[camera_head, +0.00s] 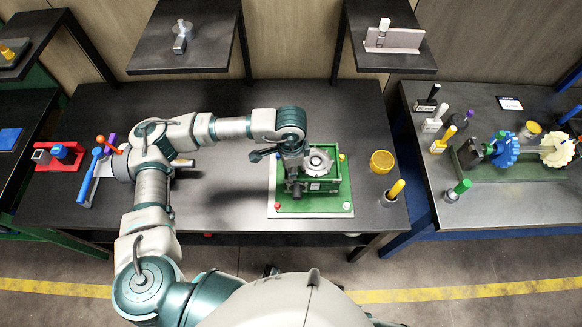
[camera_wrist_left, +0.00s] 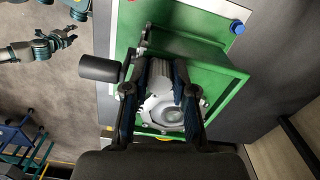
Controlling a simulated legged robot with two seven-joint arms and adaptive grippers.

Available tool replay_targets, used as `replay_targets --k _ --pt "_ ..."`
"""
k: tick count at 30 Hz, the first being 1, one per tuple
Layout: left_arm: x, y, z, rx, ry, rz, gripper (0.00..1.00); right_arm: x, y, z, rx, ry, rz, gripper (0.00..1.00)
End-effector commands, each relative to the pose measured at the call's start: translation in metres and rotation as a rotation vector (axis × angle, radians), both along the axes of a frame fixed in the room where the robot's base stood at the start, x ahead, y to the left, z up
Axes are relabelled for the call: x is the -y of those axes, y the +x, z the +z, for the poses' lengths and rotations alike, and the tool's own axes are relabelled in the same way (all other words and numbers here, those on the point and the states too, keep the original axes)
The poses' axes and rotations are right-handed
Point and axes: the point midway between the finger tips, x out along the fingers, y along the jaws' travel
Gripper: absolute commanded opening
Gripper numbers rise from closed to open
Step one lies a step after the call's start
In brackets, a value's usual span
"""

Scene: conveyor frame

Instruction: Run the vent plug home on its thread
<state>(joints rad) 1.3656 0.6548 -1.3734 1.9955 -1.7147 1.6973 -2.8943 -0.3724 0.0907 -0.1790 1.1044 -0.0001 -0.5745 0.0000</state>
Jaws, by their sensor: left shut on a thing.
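My left gripper (camera_head: 293,176) points down over the front left part of a green gearbox housing (camera_head: 323,184) with a silver round cover (camera_head: 318,160). In the left wrist view, the gripper (camera_wrist_left: 163,78) has its two fingers on either side of grey metal above the green housing (camera_wrist_left: 205,57). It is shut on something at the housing. I take this to be the vent plug, but fingers and arm hide its outline and thread. A dark cylinder (camera_wrist_left: 100,68) sticks out beside the fingers. My right gripper (camera_wrist_left: 62,38) shows small and far off in the left wrist view.
The housing stands on a green and white mat (camera_head: 335,207) with coloured knobs. A yellow round container (camera_head: 382,161) and a yellow-handled tool (camera_head: 395,190) stand right of it. The dark table between is mostly clear.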

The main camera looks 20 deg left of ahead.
Motion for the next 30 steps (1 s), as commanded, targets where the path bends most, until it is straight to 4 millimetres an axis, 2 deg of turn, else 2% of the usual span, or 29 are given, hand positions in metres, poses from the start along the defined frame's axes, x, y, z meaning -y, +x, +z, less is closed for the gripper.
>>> replay_targets --k 2,6,7,8,9,30 --pt "0.0 0.005 0.006 0.02 -0.003 -0.106 0.0 0.0 0.0 0.0 0.0 0.0 0.0 0.4" --pt "0.0 0.005 0.004 0.016 -0.005 -0.118 0.0 0.0 0.0 0.0 0.0 0.0 0.0 0.4" --pt "0.0 0.005 0.004 0.016 -0.005 -0.117 0.33 0.0 0.0 0.0 0.0 0.0 0.0 0.4" --pt "0.0 0.005 0.004 0.016 -0.005 -0.117 0.4 0.0 0.0 0.0 0.0 0.0 0.0 0.4" --pt "0.001 0.004 0.004 0.015 -0.005 -0.117 0.42 0.0 -0.001 0.0 -0.001 0.0 0.0 0.4" --pt "-0.002 -0.005 0.001 0.003 -0.002 -0.119 0.42 0.0 -0.003 -0.008 -0.003 0.0 0.0 0.4"
